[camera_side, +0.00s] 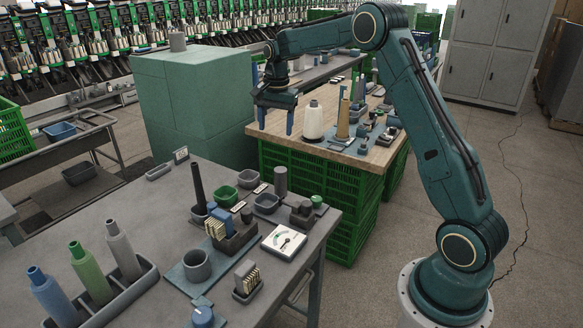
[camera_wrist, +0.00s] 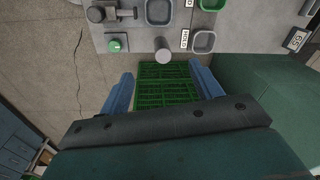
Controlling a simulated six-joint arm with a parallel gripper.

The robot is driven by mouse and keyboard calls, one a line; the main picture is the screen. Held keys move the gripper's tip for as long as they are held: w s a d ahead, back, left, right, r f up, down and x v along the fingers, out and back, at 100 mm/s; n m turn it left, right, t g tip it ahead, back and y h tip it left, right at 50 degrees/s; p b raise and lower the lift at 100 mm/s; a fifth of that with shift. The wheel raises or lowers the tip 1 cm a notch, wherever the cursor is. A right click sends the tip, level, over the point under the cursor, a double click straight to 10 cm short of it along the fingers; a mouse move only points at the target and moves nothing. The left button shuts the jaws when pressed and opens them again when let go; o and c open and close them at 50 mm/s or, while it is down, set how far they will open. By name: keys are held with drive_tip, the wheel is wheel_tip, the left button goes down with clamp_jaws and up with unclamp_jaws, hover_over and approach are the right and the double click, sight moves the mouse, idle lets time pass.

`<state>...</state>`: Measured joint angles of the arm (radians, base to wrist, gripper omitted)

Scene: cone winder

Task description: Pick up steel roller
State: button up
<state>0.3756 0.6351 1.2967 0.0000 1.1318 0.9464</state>
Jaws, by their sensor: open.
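The steel roller (camera_side: 280,180) is a plain grey cylinder standing upright near the far edge of the grey table (camera_side: 130,225). In the wrist view, the roller (camera_wrist: 163,52) shows at the table's edge, just beyond the fingertips and roughly between them sideways. My gripper (camera_side: 276,120) has two blue fingers pointing down, apart and empty. It hangs above and behind the roller, near the left end of the wooden bench. The gripper (camera_wrist: 160,76) also shows in the wrist view, with green crates far below between its fingers.
A grey bin (camera_side: 265,204), a green bin (camera_side: 226,196) and a green knob (camera_side: 316,201) sit close to the roller. A tall green cabinet (camera_side: 195,105) stands to the left.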

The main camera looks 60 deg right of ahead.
sight(281, 177)
drive_tip(key=w+d+f+m, duration=0.2)
drive_tip(key=d+f, duration=0.3)
drive_tip(key=f, duration=0.3)
drive_tip(key=shift+w+d+f+m+g, duration=0.15)
drive_tip(key=shift+w+d+m+g, duration=0.05)
drive_tip(key=shift+d+m+g, duration=0.2)
drive_tip(key=shift+a+f, duration=0.1)
drive_tip(key=shift+f, duration=4.2)
drive_tip(key=shift+f, duration=2.6)
drive_tip(key=c, duration=1.2)
